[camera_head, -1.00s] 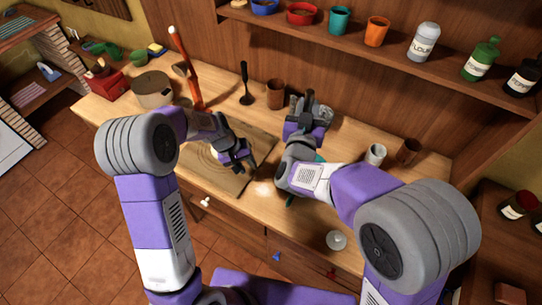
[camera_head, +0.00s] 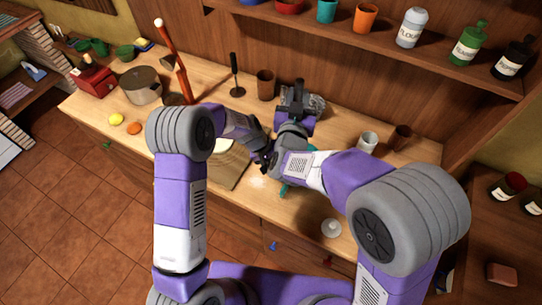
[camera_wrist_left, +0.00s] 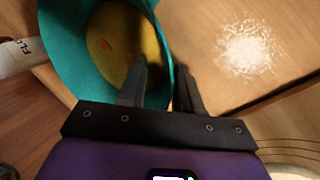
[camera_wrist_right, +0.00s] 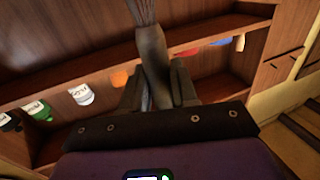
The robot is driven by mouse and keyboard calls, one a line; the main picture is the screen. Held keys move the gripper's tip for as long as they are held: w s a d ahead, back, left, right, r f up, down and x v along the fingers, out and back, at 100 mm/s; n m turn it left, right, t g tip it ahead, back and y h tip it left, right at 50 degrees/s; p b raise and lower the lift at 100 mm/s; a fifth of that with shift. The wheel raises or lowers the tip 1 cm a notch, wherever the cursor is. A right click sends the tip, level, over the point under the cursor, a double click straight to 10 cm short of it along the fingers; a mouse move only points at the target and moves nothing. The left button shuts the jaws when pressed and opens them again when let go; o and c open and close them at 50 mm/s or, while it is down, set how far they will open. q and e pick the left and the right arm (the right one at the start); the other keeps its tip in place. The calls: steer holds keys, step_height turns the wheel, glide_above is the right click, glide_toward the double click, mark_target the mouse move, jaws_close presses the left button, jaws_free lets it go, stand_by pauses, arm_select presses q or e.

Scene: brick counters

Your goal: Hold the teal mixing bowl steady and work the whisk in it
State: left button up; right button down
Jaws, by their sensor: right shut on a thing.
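The teal mixing bowl (camera_wrist_left: 62,45), with yellow batter inside, fills the upper left of the left wrist view. In the head view only slivers of the bowl (camera_head: 284,190) show beneath my right arm. My left gripper (camera_wrist_left: 162,78) is open at the bowl, one finger over its inside and the other outside, with the rim between them. I cannot tell whether they touch it. My right gripper (camera_wrist_right: 153,82) is shut on the whisk (camera_wrist_right: 152,50), whose wires run out of the top of the right wrist view. In the head view my right gripper (camera_head: 298,90) is beyond the bowl.
A cutting board (camera_head: 232,172) lies left of the bowl, near a flour patch (camera_head: 257,182). A brown cup (camera_head: 265,84) and a pot (camera_head: 140,86) stand at the back. A pale mug (camera_head: 368,141) stands right. A shelf with a flour bottle (camera_head: 411,27) overhangs the counter.

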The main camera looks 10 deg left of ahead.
arm_select(q)
steer(key=shift+x, duration=0.9)
steer(key=shift+c, duration=0.2)
jaws_close()
arm_select(e)
step_height(320, 180, down, 15)
steer(key=s+d, duration=0.2)
steer(key=shift+d+f, duration=0.15)
steer(key=shift+f, duration=0.05)
